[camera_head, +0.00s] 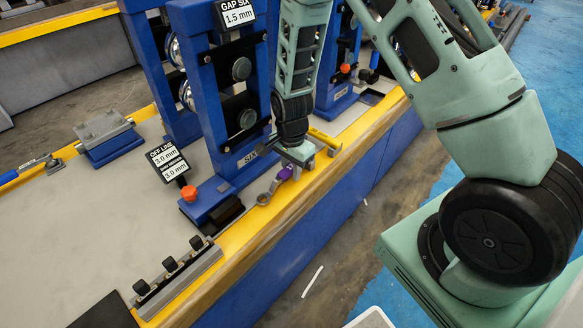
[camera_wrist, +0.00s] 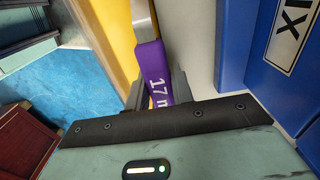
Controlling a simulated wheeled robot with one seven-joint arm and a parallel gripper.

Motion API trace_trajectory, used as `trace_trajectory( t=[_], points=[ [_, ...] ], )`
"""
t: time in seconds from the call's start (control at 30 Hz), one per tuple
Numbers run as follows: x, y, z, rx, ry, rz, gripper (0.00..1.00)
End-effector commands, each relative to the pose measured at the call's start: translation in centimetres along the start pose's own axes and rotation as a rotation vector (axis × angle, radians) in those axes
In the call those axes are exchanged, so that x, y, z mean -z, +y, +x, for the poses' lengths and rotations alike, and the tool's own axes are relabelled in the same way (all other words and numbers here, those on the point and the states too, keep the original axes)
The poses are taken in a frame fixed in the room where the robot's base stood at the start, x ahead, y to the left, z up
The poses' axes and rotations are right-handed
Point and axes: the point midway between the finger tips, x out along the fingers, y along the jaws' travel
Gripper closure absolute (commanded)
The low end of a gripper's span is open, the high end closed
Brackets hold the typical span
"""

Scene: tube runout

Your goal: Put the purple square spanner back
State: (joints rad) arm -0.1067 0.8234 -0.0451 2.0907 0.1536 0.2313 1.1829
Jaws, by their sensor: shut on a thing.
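The purple spanner (camera_head: 286,173) is at the yellow front edge of the bench, beside the blue stand marked SIX. Its grey metal end points toward the lower left in the head view. In the wrist view its purple handle (camera_wrist: 157,75) carries the marking "17 m", with the rest of the text hidden, and a grey shank runs up out of the picture. My gripper (camera_head: 292,163) is shut on the purple handle, and its fingers (camera_wrist: 156,92) lie on both sides of it in the wrist view. I cannot tell whether the spanner touches the bench.
The tall blue stand (camera_head: 215,75) rises close behind my gripper. An orange knob (camera_head: 189,193), an "OFF LINE" sign (camera_head: 167,160) and a grey block with black knobs (camera_head: 178,278) are to the left. A yellow bar (camera_head: 325,138) lies just right. The bench's left top is mostly clear.

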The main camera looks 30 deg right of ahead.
Motion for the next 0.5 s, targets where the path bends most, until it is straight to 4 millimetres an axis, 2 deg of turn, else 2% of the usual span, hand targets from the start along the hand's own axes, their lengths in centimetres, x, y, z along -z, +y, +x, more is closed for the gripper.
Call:
trace_trajectory(
  t=[0.37,0.4,0.47,0.5],
  points=[
    [0.01,-0.03,0.52,0.001,0.0,0.001,1.0],
    [0.01,-0.03,0.52,0.001,0.0,0.001,0.68],
    [0.01,-0.02,0.52,0.001,0.0,0.001,0.52],
    [0.01,-0.02,0.52,0.001,0.0,0.001,0.51]
  ],
)
